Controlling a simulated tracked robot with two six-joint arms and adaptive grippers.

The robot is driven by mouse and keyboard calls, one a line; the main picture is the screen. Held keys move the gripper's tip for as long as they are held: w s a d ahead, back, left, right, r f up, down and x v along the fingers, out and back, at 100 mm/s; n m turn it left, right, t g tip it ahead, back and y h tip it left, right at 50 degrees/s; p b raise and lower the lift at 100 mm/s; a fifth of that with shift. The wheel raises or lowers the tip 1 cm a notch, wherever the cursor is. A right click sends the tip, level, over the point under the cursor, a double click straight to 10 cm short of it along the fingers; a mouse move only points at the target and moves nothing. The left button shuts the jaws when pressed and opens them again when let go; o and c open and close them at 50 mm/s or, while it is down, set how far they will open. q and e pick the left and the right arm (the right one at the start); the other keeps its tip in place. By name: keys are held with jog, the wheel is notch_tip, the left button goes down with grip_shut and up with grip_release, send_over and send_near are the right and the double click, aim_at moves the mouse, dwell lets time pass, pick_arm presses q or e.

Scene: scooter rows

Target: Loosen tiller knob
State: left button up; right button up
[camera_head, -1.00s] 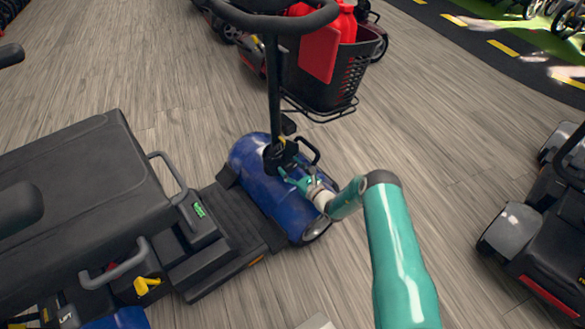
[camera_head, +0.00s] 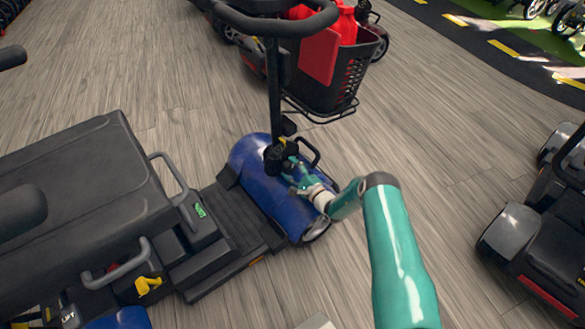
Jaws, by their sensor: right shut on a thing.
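A blue mobility scooter front (camera_head: 265,190) stands in the middle of the view. Its black tiller post (camera_head: 274,95) rises from it to the handlebar at the top. The dark tiller knob (camera_head: 279,156) is at the foot of the post, by the hinge; it is small and partly covered by my gripper. My right gripper (camera_head: 292,165), teal, reaches in from the lower right and is shut at the knob, its fingertips against it. My left gripper is not in view.
A black basket (camera_head: 350,75) with red items hangs at the tiller's far side. The black seat (camera_head: 80,190) fills the left. Another scooter (camera_head: 525,245) stands at the right edge. Wooden floor (camera_head: 430,150) is clear between them.

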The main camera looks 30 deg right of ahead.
jog(key=n, duration=0.4)
jog(key=shift+a+n+p, duration=0.3)
jog(key=shift+n+p, duration=0.05)
jog(key=shift+n, duration=0.05)
jog(key=n, duration=0.4)
jog(key=shift+f+p, duration=0.15)
jog(key=shift+p, duration=0.2)
jog(key=shift+a, duration=0.1)
jog(key=o, duration=1.2)
jog(key=shift+c, duration=0.2)
jog(key=shift+d, duration=0.25)
jog(key=shift+s+d, duration=0.1)
jog(key=shift+s, duration=0.15)
jog(key=s, duration=1.1)
jog(key=shift+s+d, duration=0.25)
